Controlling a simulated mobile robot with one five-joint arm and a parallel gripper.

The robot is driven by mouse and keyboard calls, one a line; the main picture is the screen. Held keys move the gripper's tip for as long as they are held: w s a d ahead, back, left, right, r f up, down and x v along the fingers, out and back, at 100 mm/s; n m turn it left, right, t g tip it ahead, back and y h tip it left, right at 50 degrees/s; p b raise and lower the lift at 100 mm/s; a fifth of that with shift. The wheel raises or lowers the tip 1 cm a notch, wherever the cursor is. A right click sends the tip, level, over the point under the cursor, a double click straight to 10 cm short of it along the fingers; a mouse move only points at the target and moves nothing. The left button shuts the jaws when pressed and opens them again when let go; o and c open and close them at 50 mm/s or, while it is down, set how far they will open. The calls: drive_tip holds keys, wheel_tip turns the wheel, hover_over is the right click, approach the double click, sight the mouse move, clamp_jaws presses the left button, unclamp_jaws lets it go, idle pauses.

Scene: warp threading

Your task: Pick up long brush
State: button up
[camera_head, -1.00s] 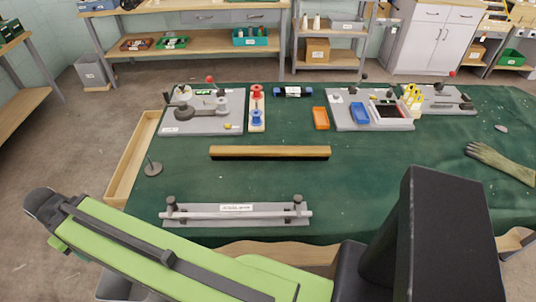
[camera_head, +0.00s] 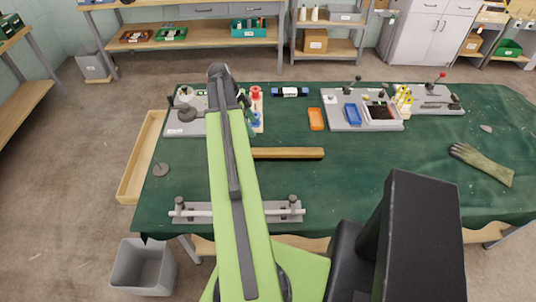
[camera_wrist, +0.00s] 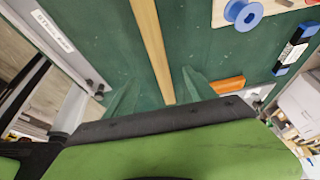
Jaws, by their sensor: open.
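The long brush (camera_head: 288,153) is a wooden bar with a dark lower edge, lying flat across the middle of the green table. My arm hides its left end in the head view. In the wrist view the brush (camera_wrist: 151,40) runs from the top edge down toward the space between my fingers. My gripper (camera_wrist: 163,76) is open and empty, its two green fingers apart on either side of the bar's line. In the head view my gripper is mostly hidden around my arm's far end.
A grey plate with a rod (camera_head: 285,211) lies at the near edge. Blue and red spools (camera_head: 256,118), an orange tray (camera_head: 316,119) and a blue-black roll (camera_head: 290,92) lie beyond the brush. A glove (camera_head: 482,164) lies at right.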

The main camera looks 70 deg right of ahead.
sight(268, 151)
drive_tip(key=b+x, duration=0.3)
drive_tip(key=x, duration=0.1)
drive_tip(key=b+x, duration=0.8)
drive_tip(key=shift+w+a+f, duration=0.15)
drive_tip(key=shift+w+f, duration=0.05)
drive_tip(key=shift+f, duration=0.1)
drive_tip(key=shift+s, duration=0.1)
drive_tip(key=b+x, duration=0.5)
drive_tip(key=shift+s+a+f, duration=0.1)
drive_tip(key=shift+s+a, duration=0.05)
drive_tip(key=shift+s, duration=0.1)
drive_tip(key=shift+r, duration=0.2)
clamp_jaws()
